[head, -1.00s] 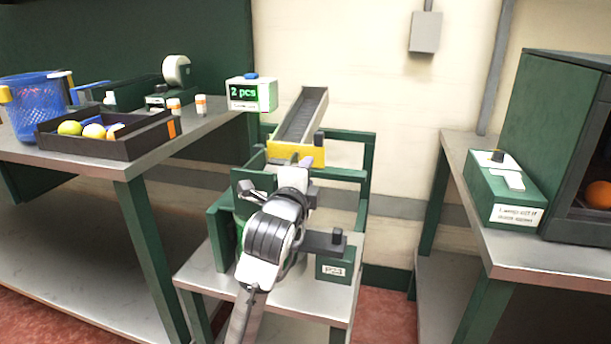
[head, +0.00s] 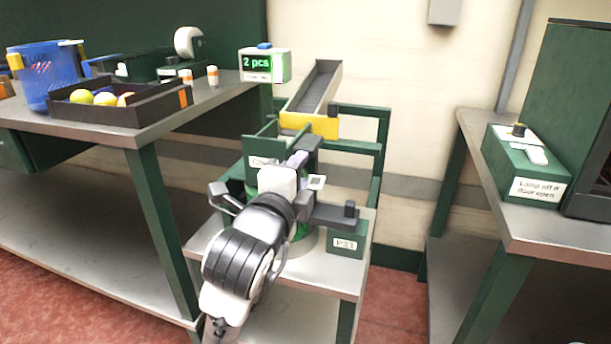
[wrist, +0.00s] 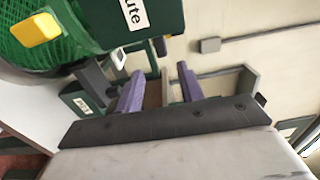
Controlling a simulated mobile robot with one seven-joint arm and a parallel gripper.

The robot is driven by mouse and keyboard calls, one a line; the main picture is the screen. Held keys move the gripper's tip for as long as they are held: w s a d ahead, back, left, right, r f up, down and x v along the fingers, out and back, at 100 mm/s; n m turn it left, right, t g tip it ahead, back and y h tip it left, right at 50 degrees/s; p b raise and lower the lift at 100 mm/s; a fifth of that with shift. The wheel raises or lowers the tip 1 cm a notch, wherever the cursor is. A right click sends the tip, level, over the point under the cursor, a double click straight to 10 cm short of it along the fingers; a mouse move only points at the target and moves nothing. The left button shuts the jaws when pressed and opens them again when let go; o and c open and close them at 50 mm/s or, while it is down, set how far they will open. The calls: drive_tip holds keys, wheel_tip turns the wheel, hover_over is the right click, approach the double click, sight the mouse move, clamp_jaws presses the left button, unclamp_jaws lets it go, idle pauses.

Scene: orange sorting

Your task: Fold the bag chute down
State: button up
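A green panel (head: 258,150) stands upright on the small stand, and my gripper hides part of its label. In the wrist view, a green block (wrist: 120,22) at the top carries a label ending in "ute". A grey sloped channel (head: 316,88) with a yellow lip is behind.
The left table (head: 140,130) holds a dark tray (head: 110,110) of fruit, a blue mesh basket (head: 48,78) and a "2 pcs" display (head: 264,64). A green box labelled P31 (head: 346,240) sits on the stand's right. A right table (head: 540,235) carries a switch box (head: 525,165).

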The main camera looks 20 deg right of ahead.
drive_tip(key=shift+s+a+b, duration=0.4)
drive_tip(key=shift+s+b, duration=0.2)
drive_tip(key=shift+b, duration=0.2)
